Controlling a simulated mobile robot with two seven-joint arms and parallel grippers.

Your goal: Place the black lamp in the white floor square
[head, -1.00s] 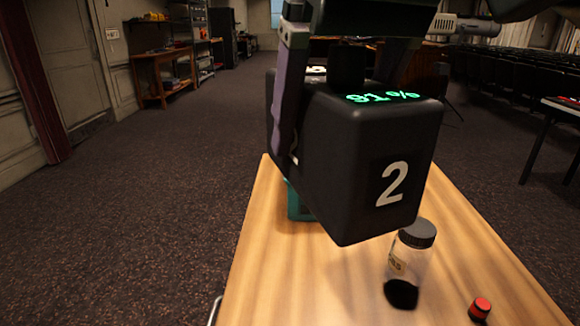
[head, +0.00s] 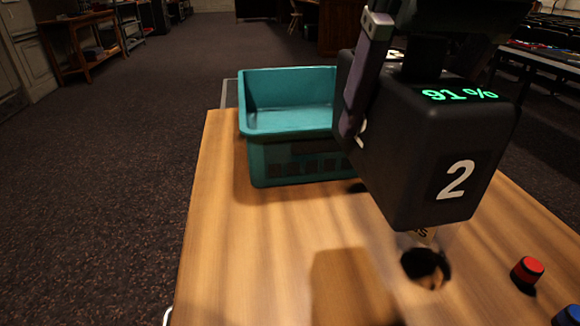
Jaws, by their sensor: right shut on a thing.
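The black lamp (head: 425,150), a boxy block with a white number 2 on its side and a green 91 % readout on top, hangs above the wooden table in the head view. My right gripper (head: 398,78) is shut on it from above. One purple-grey finger lies along its left side; the other finger is hidden or too dark to make out. The lamp looks clear of the tabletop. The white floor square is not in view. My left gripper is not in view.
A teal crate (head: 290,165) stands on the wooden table (head: 245,265), left of the lamp. A jar (head: 428,266) with dark contents is partly hidden below the lamp. A red cap (head: 527,271) and a blue cap (head: 568,316) lie at right. Carpet (head: 110,190) is open at left.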

